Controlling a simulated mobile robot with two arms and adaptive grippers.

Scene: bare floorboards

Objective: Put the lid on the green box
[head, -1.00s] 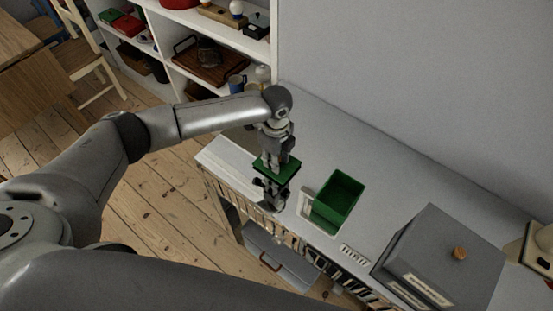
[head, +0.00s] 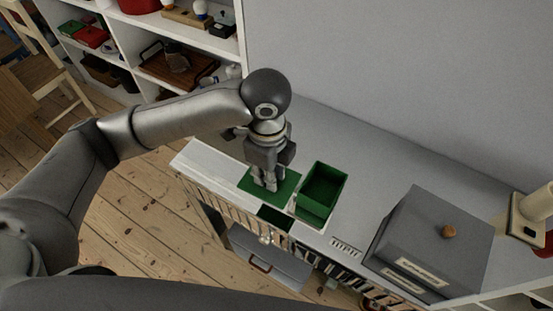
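The green box (head: 321,191) stands open-topped on the grey worktop, right of my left gripper. The flat green lid (head: 286,187) is left of the box, under my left gripper. My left gripper (head: 264,184) points down with its fingertips over the lid, seeming to touch it. Whether the fingers are closed on a part of the lid is too small to tell. A darker green piece (head: 275,218) shows at the worktop's front edge below the lid; I cannot tell whether it belongs to the lid. My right gripper is not in view.
A grey lidded box (head: 435,240) with a wooden knob stands right of the green box. A light-coloured object (head: 533,215) is at the far right. A filled white shelf (head: 242,40) stands behind left. The worktop (head: 375,180) behind the green box is clear.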

